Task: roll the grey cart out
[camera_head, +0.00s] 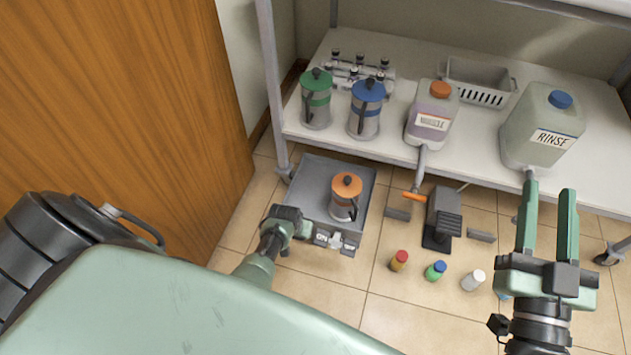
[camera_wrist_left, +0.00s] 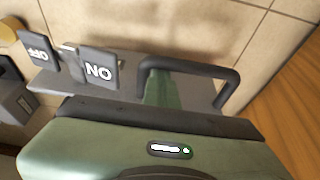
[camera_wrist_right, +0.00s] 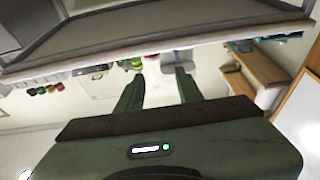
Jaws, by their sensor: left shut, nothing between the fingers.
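The grey cart (camera_head: 365,190) is a low, flat tray on the floor, left of centre in the head view. A canister with an orange lid (camera_head: 347,187) stands on it. A dark handle (camera_wrist_left: 200,66) loops in front of my left gripper (camera_wrist_left: 160,90), whose green finger shows within the loop. My left gripper is shut at the cart's near left corner; its tips are partly hidden. My right gripper (camera_head: 547,195) is open and empty, far right of the cart.
A wooden panel (camera_head: 130,90) stands left of the cart. A white shelf (camera_head: 390,145) behind holds canisters and jugs. A black pedal-like box (camera_head: 440,220) and several small bottles (camera_head: 437,270) are on the floor right of the cart.

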